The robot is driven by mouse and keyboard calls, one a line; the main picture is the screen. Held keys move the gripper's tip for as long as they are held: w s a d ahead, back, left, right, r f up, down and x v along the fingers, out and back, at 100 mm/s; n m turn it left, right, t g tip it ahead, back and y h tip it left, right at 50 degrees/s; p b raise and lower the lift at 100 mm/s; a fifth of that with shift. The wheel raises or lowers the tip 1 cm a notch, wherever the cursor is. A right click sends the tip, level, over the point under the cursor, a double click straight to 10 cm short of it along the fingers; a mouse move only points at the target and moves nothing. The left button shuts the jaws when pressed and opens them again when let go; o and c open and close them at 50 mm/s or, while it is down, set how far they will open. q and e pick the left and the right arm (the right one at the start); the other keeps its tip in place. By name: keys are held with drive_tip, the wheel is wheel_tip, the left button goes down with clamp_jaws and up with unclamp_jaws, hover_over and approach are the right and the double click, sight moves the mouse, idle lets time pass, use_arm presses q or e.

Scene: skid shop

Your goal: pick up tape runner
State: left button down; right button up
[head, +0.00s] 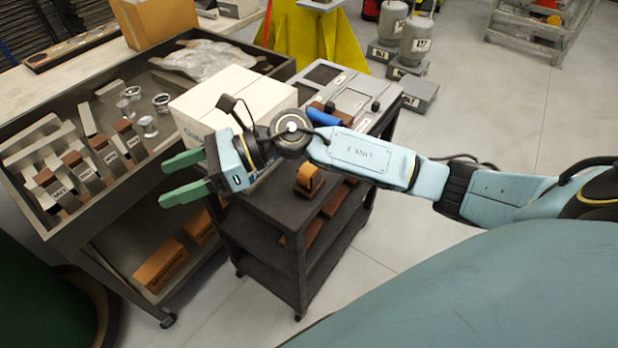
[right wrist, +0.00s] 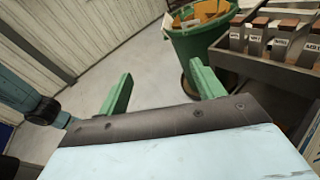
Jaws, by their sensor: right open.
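My right gripper (head: 172,180) is open and empty, with its two green fingers pointing left in the head view. It is in front of the white box on the black cart (head: 265,210). A rounded orange-brown and black item (head: 308,180), which looks like the tape runner, sits on the cart's top, to the right of the gripper and apart from it. In the right wrist view the open green fingers (right wrist: 160,92) have only floor and a green bin beyond them. The tape runner does not show there. My left gripper is not in view.
A white box (head: 235,98) stands on the cart behind the gripper. A blue-handled item (head: 325,117) lies beside a grey case (head: 350,98). A grey bench tray (head: 50,215) holds labelled blocks and metal spools at left. A green bin (right wrist: 198,52) stands beyond the fingers.

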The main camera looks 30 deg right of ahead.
drive_tip(key=w+d+f+n+g+h, duration=0.1)
drive_tip(key=d+f+n+g+h, duration=0.2)
drive_tip(key=d+f+n+h, duration=0.35)
drive_tip(key=n+h, duration=0.2)
drive_tip(key=h, duration=0.7)
hover_over(309, 167)
drive_tip(key=shift+h, duration=0.25)
wheel_tip(309, 167, down, 6)
drive_tip(key=shift+a+f, duration=0.1)
drive_tip(key=shift+f, duration=0.1)
drive_tip(key=shift+s+f+p, duration=0.1)
drive_tip(key=shift+f+p, duration=0.45)
drive_tip(key=shift+f, duration=2.65)
drive_tip(key=c, duration=1.2)
